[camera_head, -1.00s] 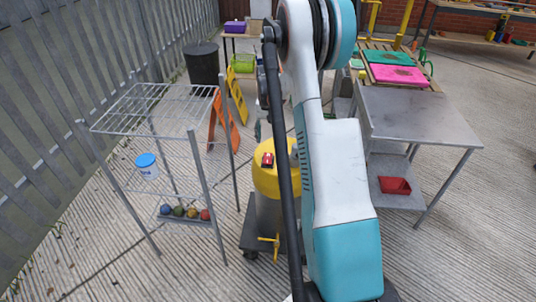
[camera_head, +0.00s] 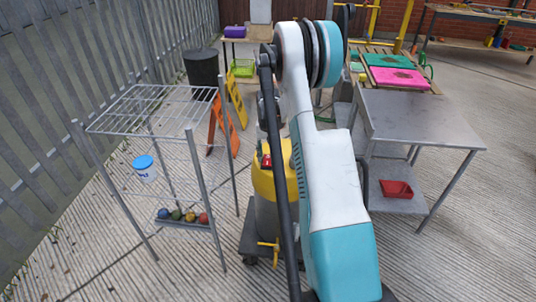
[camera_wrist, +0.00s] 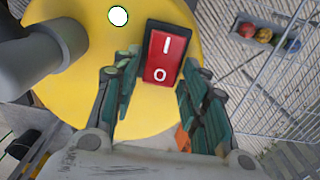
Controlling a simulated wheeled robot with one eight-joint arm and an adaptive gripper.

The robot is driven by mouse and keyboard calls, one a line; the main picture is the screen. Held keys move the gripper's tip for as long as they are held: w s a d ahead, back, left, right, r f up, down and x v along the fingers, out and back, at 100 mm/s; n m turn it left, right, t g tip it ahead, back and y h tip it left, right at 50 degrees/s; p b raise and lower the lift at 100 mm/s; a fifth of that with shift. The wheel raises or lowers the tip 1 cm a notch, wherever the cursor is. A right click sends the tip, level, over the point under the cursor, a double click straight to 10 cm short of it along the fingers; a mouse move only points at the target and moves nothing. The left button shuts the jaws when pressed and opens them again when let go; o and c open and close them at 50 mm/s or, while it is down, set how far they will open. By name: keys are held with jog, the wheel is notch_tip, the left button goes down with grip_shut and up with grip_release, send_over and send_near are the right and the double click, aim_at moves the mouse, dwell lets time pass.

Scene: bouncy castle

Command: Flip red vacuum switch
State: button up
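The red vacuum switch (camera_wrist: 164,57) is a red rocker in a black housing, marked I and O, on the yellow vacuum top (camera_wrist: 75,88). In the head view the switch (camera_head: 265,161) is partly hidden behind my arm, and the yellow vacuum (camera_head: 263,185) stands on a dark wheeled base. My gripper (camera_wrist: 158,92) shows in the wrist view with its green-padded fingers apart, one on each side of the switch's lower part. Nothing is held between them. Whether a finger touches the switch cannot be told.
A grey hose fitting (camera_wrist: 45,55) rises from the vacuum top at left. A metal table (camera_head: 415,115) with a red tray (camera_head: 396,189) stands right.

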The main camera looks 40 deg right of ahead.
jog(key=c, duration=0.5)
jog(key=shift+w+d+f+g+y, duration=0.1)
jog(key=shift+g+y, duration=0.3)
jog(key=shift+y, duration=0.1)
jog(key=o, duration=1.1)
jog(key=shift+c, duration=0.2)
notch_tip(320, 180, up, 12)
jog(key=d, duration=0.1)
jog(key=shift+w, duration=0.45)
